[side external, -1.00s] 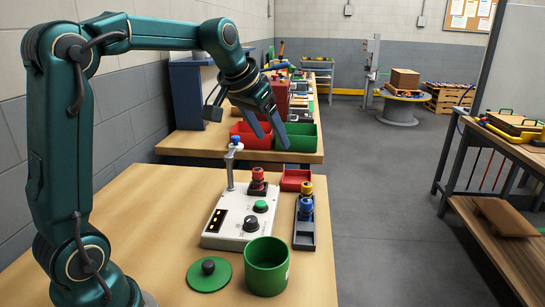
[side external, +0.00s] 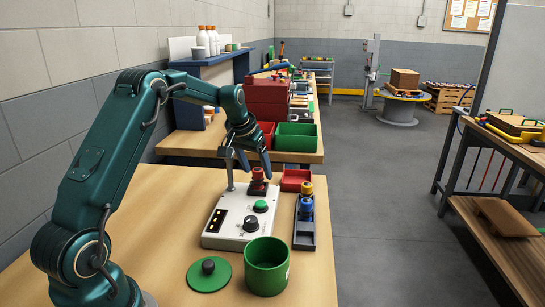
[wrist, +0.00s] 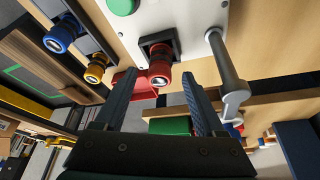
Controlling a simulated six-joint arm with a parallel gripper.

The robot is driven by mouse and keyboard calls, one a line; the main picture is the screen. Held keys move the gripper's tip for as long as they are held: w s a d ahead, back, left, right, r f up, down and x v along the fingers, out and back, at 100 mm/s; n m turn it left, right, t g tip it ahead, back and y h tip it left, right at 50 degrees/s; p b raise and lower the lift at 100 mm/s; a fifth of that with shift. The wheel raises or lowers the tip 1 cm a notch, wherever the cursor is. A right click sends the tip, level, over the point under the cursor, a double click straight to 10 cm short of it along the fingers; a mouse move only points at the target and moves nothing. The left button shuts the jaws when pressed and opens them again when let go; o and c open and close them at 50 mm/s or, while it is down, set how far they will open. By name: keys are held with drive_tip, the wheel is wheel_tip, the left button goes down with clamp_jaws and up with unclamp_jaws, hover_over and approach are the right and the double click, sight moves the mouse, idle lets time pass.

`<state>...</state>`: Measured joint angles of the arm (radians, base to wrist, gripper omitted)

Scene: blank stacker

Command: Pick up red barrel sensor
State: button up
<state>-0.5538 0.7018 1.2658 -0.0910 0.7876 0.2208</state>
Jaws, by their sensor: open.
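The red barrel sensor (side external: 257,175) stands upright in a dark socket at the back of the white control box (side external: 216,241). It also shows in the wrist view (wrist: 160,68), ahead of my fingers and roughly between their lines. My gripper (side external: 247,166) is open and empty, just above and around the sensor's top in the side view. In the wrist view its two dark fingers (wrist: 160,88) are spread apart. I cannot tell whether either finger touches the sensor.
A thin post (side external: 229,172) rises from the box close to my gripper's left. A red tray (side external: 297,181) is at the right, with a dark rack (side external: 304,237) holding blue and yellow sensors in front of it. A green cup (side external: 267,270) and green lid (side external: 208,276) stand in front.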

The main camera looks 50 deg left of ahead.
sight(256, 169)
clamp_jaws()
idle(0.3)
wheel_tip(256, 169, up, 10)
idle(0.7)
